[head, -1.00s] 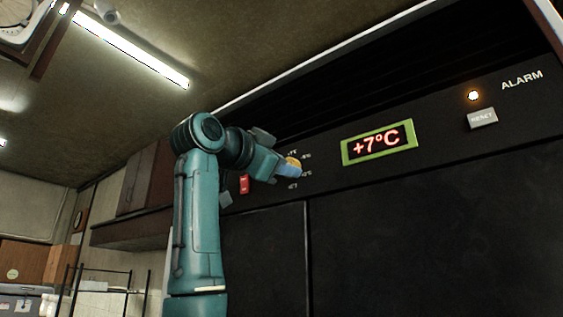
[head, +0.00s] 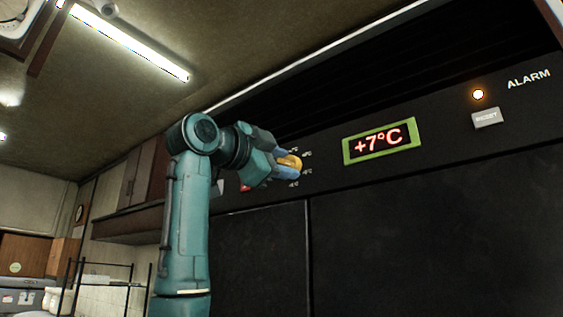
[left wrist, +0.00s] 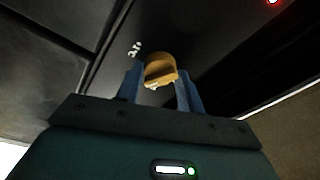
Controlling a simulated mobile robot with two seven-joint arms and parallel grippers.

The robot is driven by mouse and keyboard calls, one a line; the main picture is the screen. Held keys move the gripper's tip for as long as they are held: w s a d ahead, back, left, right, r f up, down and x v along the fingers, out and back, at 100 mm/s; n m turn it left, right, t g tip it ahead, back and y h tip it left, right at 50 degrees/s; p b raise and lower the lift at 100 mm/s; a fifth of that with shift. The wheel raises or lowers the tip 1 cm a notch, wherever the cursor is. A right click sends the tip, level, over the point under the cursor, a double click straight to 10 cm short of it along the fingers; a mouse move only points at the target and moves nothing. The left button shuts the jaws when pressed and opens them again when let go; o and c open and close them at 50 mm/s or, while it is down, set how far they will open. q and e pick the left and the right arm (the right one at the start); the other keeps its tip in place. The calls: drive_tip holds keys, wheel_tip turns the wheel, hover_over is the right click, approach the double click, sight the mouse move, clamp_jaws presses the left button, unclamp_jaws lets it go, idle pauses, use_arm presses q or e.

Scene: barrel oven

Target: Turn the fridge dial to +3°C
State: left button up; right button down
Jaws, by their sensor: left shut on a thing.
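The fridge dial is a small orange-yellow knob (head: 290,161) on the dark fridge panel, with small temperature marks around it. My left gripper (head: 287,167) is at the dial, its blue fingers on either side of it. In the left wrist view the dial (left wrist: 160,69) sits between the two fingers (left wrist: 160,84), which are shut on it. The display (head: 379,141) in a green frame reads +7°C in red. The dial's pointer position is too small to tell. My right gripper is not in view.
A red switch (head: 245,187) is partly hidden behind my left gripper. A lit orange alarm lamp (head: 478,94) and a reset button (head: 486,118) are at the right of the panel. Dark fridge doors (head: 430,230) lie below.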

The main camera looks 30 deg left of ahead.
use_arm(q)
drive_tip(key=shift+d+f, duration=0.1)
drive_tip(key=shift+f, duration=0.05)
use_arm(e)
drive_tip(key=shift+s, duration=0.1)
use_arm(q)
drive_tip(key=o, duration=1)
drive_tip(key=shift+c, duration=0.2)
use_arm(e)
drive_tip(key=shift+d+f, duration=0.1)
use_arm(q)
drive_tip(key=shift+s, duration=0.1)
drive_tip(key=shift+s, duration=0.35)
drive_tip(key=s+a+f+b, duration=0.1)
drive_tip(key=s+b, duration=0.3)
drive_tip(key=s, duration=0.8)
drive_tip(key=shift+a+f, duration=0.2)
drive_tip(key=shift+a, duration=0.3)
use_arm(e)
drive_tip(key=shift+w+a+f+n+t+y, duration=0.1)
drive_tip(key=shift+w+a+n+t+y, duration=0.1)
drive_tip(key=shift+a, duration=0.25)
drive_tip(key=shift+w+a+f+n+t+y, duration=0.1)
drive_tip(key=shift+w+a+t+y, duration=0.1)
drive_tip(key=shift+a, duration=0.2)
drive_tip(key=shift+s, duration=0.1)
